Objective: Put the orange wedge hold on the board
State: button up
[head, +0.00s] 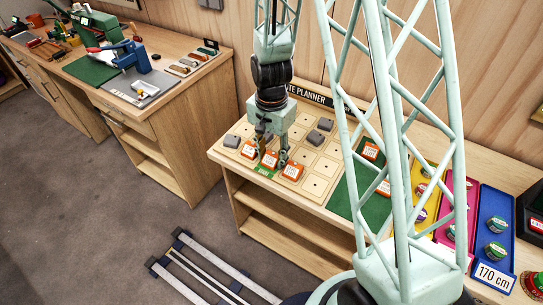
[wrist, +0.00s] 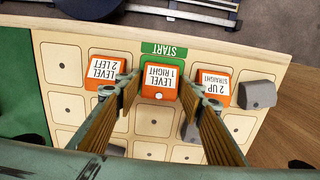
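The board (head: 318,185), a pale wooden grid headed "...TE PLANNER" in the head view, lies on the bench. Three orange holds with white labels stand along its front row: "LEVEL 2 LEFT" (wrist: 103,71), "LEVEL 1 RIGHT" (wrist: 159,78) and "2 UP STRAIGHT" (wrist: 214,90). The middle one is beside the green START strip (wrist: 164,50). My gripper (wrist: 159,88) is open, its fingers to either side of the middle hold in the wrist view, with small gaps showing. I cannot tell how far down the fingers reach. In the head view my gripper (head: 273,156) hangs over this row.
Grey wedges (head: 232,141) sit on other board cells. Right of the board, a green mat (head: 375,206) bears more orange labelled pieces (head: 371,150). Yellow, pink and blue trays (head: 488,262) with round items lie beyond. My lattice arm hides part of that side. Another workbench (head: 165,115) stands left.

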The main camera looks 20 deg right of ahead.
jog(key=shift+r, duration=0.15)
notch_tip(320, 180, up, 12)
jog(key=p, duration=0.1)
jog(key=shift+p, duration=0.4)
dwell(0.7)
jog(key=shift+r, duration=0.1)
dwell(0.6)
notch_tip(320, 180, up, 21)
jog(key=n+t, duration=0.2)
jog(key=n, duration=0.3)
send_over(272, 156)
jog(key=s, duration=1.2)
jog(key=s+r+n, duration=0.1)
jog(key=s+r, duration=0.2)
jog(key=s, duration=0.3)
jog(key=s+r+n+t, duration=0.1)
jog(key=s+r+n, duration=0.1)
jog(key=s, duration=0.4)
jog(key=s+r+n+t, duration=0.1)
jog(key=s+r+n, duration=0.1)
jog(key=s+r, duration=0.2)
jog(key=s, duration=0.2)
jog(key=shift+s+a+r, duration=0.15)
jog(key=shift+s+r, duration=0.1)
jog(key=shift+s, duration=0.05)
